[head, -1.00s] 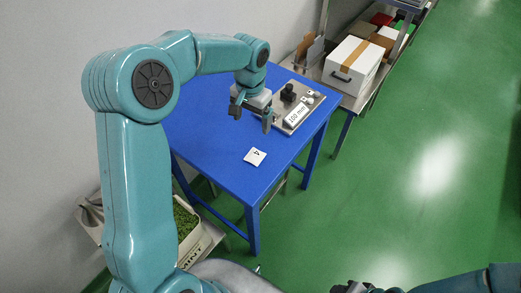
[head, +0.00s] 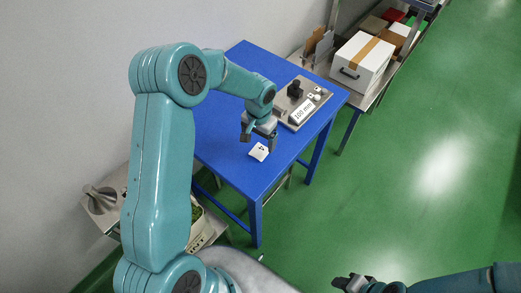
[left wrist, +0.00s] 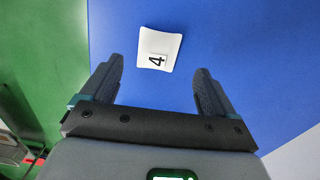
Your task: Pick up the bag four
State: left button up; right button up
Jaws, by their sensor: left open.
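Bag four is a small white bag (head: 259,152) marked with a 4, lying flat on the blue table (head: 221,150) near its front edge. In the left wrist view the bag (left wrist: 160,50) lies beyond the fingertips, roughly between their lines. My left gripper (head: 259,142) is open and empty, above the table close to the bag; its two fingers (left wrist: 157,82) show apart in the left wrist view. My right gripper (head: 354,283) is low at the bottom of the head view, away from the table, and its jaws are too small to judge.
A metal plate device with a "100 mm" label (head: 302,111) stands at the table's right back. A steel shelf holds a white box (head: 361,62) with brown tape. The blue table's left part is clear.

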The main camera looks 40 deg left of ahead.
aim_at(260, 151)
pick_arm(q)
jog(key=f, duration=0.2)
jog(key=f+p, duration=0.1)
jog(key=shift+s+d+f, duration=0.1)
jog(key=shift+s+f, duration=0.1)
jog(key=shift+f, duration=0.2)
jog(key=shift+w+f, duration=0.15)
jog(key=shift+f, duration=0.2)
jog(key=c, duration=1.2)
